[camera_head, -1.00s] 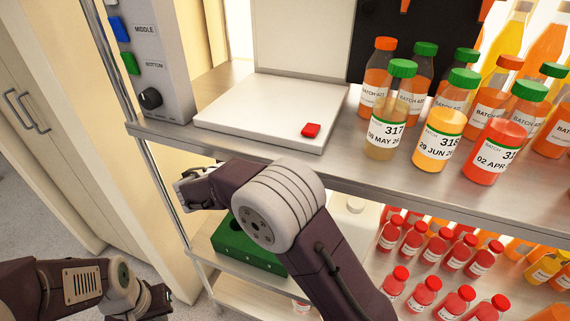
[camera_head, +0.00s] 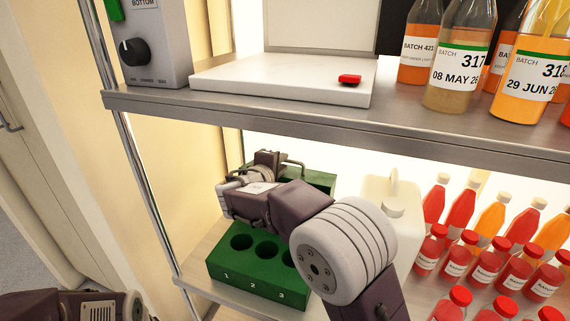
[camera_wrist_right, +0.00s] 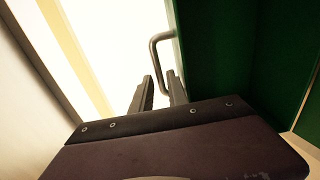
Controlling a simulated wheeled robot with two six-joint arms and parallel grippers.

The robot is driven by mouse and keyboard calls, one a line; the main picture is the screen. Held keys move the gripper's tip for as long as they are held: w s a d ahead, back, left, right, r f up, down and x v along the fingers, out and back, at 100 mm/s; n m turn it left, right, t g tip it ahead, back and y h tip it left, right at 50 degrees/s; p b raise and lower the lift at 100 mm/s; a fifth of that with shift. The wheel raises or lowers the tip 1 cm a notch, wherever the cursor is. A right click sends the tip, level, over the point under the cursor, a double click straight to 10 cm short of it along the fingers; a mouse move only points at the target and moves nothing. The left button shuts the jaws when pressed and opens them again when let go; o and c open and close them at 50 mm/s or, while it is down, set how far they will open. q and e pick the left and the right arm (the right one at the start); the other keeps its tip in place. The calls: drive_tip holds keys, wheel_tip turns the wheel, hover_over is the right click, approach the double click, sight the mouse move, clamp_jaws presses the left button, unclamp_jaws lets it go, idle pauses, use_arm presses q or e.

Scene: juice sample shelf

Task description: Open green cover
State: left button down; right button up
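A green block (camera_head: 222,268) with round holes numbered 1, 2 and 3 stands on the lower shelf. A green part that looks like its cover (camera_head: 322,180) shows behind my right gripper, which hides much of it. In the right wrist view, a green surface (camera_wrist_right: 215,50) fills the right side, with a bent metal handle (camera_wrist_right: 154,50) on its left edge. My right gripper (camera_wrist_right: 161,82) is open, its two fingers apart, with the handle's lower end appearing between or just beyond them. Contact cannot be told. My left gripper is out of view; only part of that arm shows.
The upper shelf edge (camera_head: 300,132) runs above my right arm. A whitish jug (camera_head: 385,200) stands right of the block, close to my forearm. Several red-capped bottles (camera_head: 515,272) fill the lower shelf's right side. A shelf post (camera_head: 150,200) stands at left.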

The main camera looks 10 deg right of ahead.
drive_tip(key=x, duration=0.3)
drive_tip(key=shift+w+d, duration=0.1)
drive_tip(key=shift+c, duration=0.3)
clamp_jaws()
drive_tip(key=shift+f, duration=0.15)
idle(0.9)
